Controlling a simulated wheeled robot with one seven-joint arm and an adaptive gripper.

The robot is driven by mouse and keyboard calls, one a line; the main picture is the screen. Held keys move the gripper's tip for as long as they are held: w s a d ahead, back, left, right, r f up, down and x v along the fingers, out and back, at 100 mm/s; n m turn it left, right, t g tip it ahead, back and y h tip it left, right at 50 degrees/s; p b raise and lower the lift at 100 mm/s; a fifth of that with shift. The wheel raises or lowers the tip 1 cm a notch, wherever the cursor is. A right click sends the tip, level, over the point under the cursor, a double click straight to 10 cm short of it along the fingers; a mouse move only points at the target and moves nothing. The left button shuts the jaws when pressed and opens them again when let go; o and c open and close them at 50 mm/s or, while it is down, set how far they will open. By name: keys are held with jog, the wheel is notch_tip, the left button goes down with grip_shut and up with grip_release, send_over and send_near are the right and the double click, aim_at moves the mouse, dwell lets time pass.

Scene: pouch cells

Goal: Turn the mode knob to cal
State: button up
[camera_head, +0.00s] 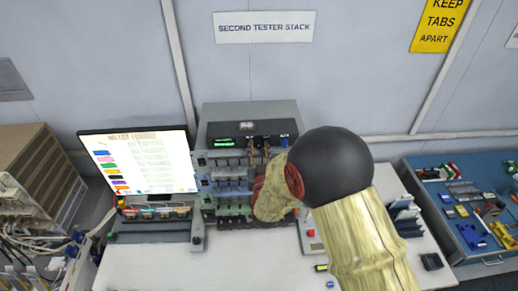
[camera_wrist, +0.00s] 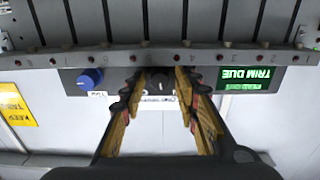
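The wrist view is upside down. A dark knob (camera_wrist: 158,92) on the tester's front strip shows between the fingers of my gripper (camera_wrist: 160,75). The fingers are apart, one on each side of the knob; I cannot tell whether they touch it. Its pointer direction and label are not readable. A blue knob (camera_wrist: 90,78) is to the left and a green "TRIM DUE" display (camera_wrist: 250,78) to the right.
Rows of slots (camera_head: 222,160) fill the stack below the black unit. A lit monitor (camera_head: 140,160) stands left, and a red button box (camera_head: 311,234) sits right of the stack. A blue tray of parts (camera_head: 455,232) is at far right. The front bench top (camera_head: 200,268) is mostly clear.

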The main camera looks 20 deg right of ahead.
jog(key=c, duration=0.6)
grip_shut()
jog(key=shift+b, duration=0.65)
jog(key=shift+f+m+b, duration=0.2)
jog(key=shift+m+b, duration=0.5)
jog(key=shift+b, duration=0.45)
jog(key=m+b, duration=0.2)
jog(key=b, duration=0.2)
jog(key=m+b, duration=0.2)
jog(key=b, duration=0.1)
jog(key=shift+b, duration=0.35)
jog(key=shift+r+m+b, duration=0.15)
jog(key=shift+m+b, duration=0.65)
jog(key=shift+b, duration=0.4)
jog(key=shift+r, duration=0.1)
